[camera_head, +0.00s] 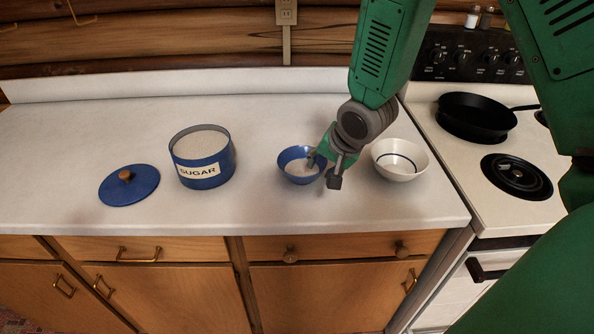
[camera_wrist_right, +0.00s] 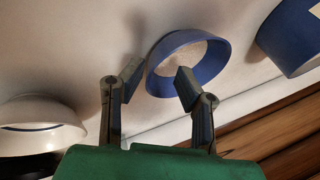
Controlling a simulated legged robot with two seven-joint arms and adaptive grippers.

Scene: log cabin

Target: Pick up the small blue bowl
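The small blue bowl (camera_head: 286,160) stands upright on the white counter, with something whitish inside. My right gripper (camera_head: 322,170) is at its right side, pointing down. One finger is over the bowl's inside and the other is outside its right rim. In the right wrist view, the blue bowl (camera_wrist_right: 215,68) lies beyond the open fingers (camera_wrist_right: 158,80), which sit on either side of part of its rim. I cannot tell whether either finger touches the bowl. My left gripper is not in view.
A white bowl (camera_head: 412,160) stands close right of my gripper. A blue sugar canister (camera_head: 215,172) and its blue lid (camera_head: 128,190) are to the left. A black pan (camera_head: 475,115) sits on the stove at right. The counter's front strip (camera_head: 240,215) is clear.

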